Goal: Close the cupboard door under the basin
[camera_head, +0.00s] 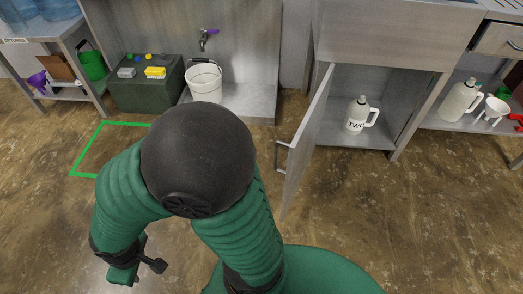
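The grey cupboard door (309,140) under the basin stands wide open, swung out toward me, with a bar handle (281,156) on its left face. The open cupboard shows a white jug (357,117) with dark lettering standing on its floor.
A white bucket (205,82) and a dark green box (146,90) stand left of the cupboard. A green outline (88,147) marks the floor at left. The floor before the cupboard is clear.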

